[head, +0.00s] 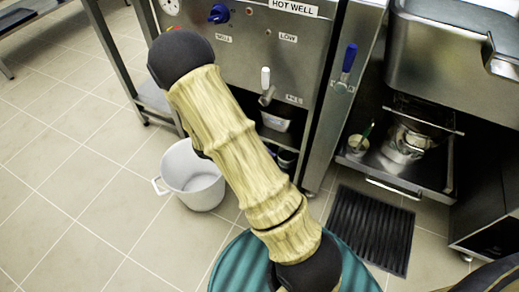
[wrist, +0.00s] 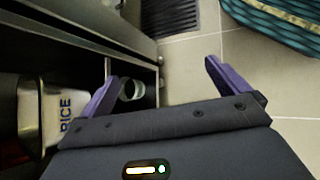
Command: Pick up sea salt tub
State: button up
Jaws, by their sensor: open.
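No label reading sea salt is legible in either view. In the wrist view, a small round open-topped tub (wrist: 132,89) stands in a dark shelf compartment, beside the left finger, which partly covers it. I cannot tell whether it is the sea salt tub. My gripper (wrist: 162,72) is open, its two purple fingers wide apart with nothing between them. The left finger is close to the compartment; the right one is over the floor. The head view does not show my gripper clearly; my arm crosses its middle.
The hot well cabinet (head: 262,48) has an open lower shelf. A white bucket (head: 195,180) stands on the tiles. A black ribbed mat (head: 370,228) lies right. A tray (head: 405,178) holds a metal pot (head: 408,140).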

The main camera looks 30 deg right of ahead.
jog(key=w+f+n+t+h, duration=0.1)
jog(key=w+f+n+t, duration=0.4)
jog(key=f+n+t, duration=0.3)
jog(key=w+f+n+t+h, duration=0.2)
jog(key=w+f+n+t, duration=0.4)
jog(key=f+n+t, duration=0.3)
notch_tip(320, 180, down, 4)
jog(key=n, duration=0.2)
jog(key=shift+a+f+n, duration=0.15)
jog(key=shift+a+n, duration=0.15)
jog(key=shift+n, duration=0.1)
jog(key=shift+w, duration=0.1)
jog(key=b+x, duration=0.6)
jog(key=x, duration=0.5)
jog(key=shift+w+d, duration=0.1)
jog(key=shift+w+d+r+b, duration=0.25)
jog(key=shift+w+d+b, duration=0.05)
jog(key=shift+w, duration=0.05)
jog(key=shift+w+f, duration=0.1)
